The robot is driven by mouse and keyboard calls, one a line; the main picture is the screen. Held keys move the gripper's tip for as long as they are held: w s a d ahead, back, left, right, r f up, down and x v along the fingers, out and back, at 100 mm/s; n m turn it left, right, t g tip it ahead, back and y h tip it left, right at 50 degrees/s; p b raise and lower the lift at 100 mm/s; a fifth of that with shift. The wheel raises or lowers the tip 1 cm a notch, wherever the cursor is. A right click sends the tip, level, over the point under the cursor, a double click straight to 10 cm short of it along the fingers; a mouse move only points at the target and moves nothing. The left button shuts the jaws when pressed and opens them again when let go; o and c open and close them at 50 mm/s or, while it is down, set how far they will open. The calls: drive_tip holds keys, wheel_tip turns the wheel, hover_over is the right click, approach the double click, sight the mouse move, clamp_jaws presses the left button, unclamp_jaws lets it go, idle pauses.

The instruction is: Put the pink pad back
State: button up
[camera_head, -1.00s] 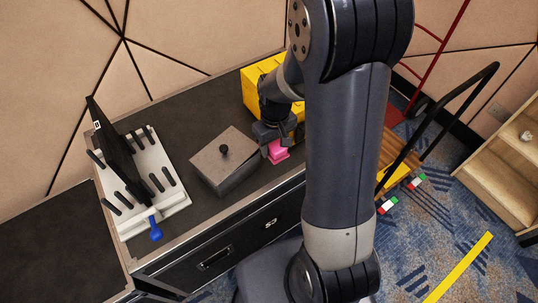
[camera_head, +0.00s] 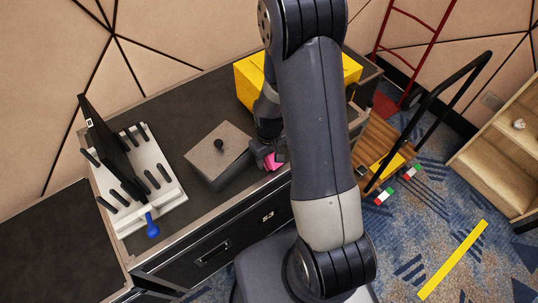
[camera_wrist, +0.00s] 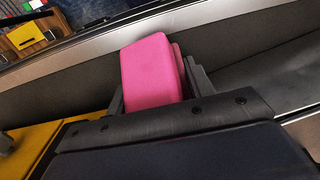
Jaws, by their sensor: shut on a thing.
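The pink pad (camera_head: 273,162) is at the front part of the dark cabinet top, right of a grey lidded box. My gripper (camera_head: 266,150) is shut on it from above. In the wrist view the pink pad (camera_wrist: 150,72) stands out between the two fingers (camera_wrist: 157,92), with a thinner pink edge at its right side. I cannot tell whether the pad touches the cabinet top. My arm hides part of the area to the right.
The grey lidded box (camera_head: 219,156) with a black knob stands close left of my gripper. A yellow box (camera_head: 249,88) is behind it. A white pegged stand (camera_head: 160,202) with a dark panel and a blue handle (camera_head: 152,226) is at the left. A wooden cart (camera_head: 379,140) stands right.

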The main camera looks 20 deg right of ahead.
drive_tip(key=o, duration=1.3)
drive_tip(key=shift+w, duration=0.1)
drive_tip(key=shift+c, duration=0.2)
drive_tip(key=shift+r, duration=0.15)
wheel_tip(320, 180, up, 12)
drive_tip(key=shift+f, duration=0.1)
wheel_tip(320, 180, down, 12)
drive_tip(key=shift+r, duration=1.7)
